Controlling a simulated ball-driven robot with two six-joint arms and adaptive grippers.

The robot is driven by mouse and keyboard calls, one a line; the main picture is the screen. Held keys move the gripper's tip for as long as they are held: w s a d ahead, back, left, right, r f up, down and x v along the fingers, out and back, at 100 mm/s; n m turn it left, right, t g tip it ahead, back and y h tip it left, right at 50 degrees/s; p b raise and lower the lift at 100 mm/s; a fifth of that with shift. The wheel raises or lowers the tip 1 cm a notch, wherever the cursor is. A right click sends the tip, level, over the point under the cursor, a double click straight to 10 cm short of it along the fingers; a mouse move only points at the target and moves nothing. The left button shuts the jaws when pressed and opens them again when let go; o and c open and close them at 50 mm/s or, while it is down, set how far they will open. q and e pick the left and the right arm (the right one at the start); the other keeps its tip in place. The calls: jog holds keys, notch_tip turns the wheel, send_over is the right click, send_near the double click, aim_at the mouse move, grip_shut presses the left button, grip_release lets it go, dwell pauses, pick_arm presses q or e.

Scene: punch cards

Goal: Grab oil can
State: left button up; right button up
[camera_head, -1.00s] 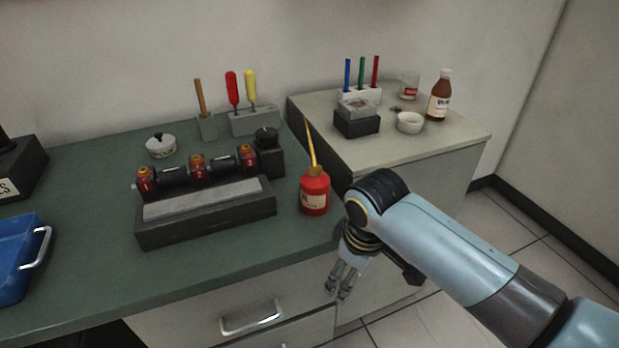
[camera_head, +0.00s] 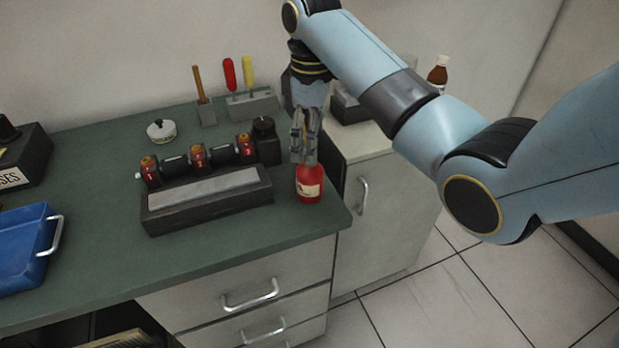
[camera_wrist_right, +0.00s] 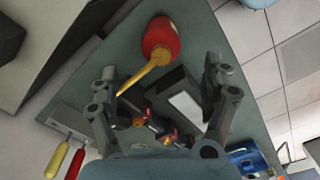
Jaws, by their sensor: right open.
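The red oil can (camera_head: 309,186) stands upright on the green countertop near its right front corner. My right gripper (camera_head: 305,157) points down just above it, and its fingers hide most of the can's yellow spout in the head view. In the right wrist view the can (camera_wrist_right: 160,38) and its yellow spout (camera_wrist_right: 142,75) show beyond the open fingers of my right gripper (camera_wrist_right: 160,88). The spout reaches toward the gap between the fingers. The fingers are apart and I see no grip on the can. My left gripper is not in view.
A dark block with a pale stone (camera_head: 205,192) and a rack of rollers (camera_head: 198,158) lie left of the can. A screwdriver holder (camera_head: 252,105) stands behind. A blue tray (camera_head: 25,245) sits at the left. A brown bottle (camera_head: 438,73) stands at the back right.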

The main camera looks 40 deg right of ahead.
aim_at(310, 173)
notch_tip(310, 173, down, 10)
jog(key=shift+a+r+p, duration=0.1)
jog(key=shift+r+p, duration=0.05)
jog(key=shift+p, duration=0.25)
jog(key=c, duration=1.5)
jog(key=shift+r, duration=0.15)
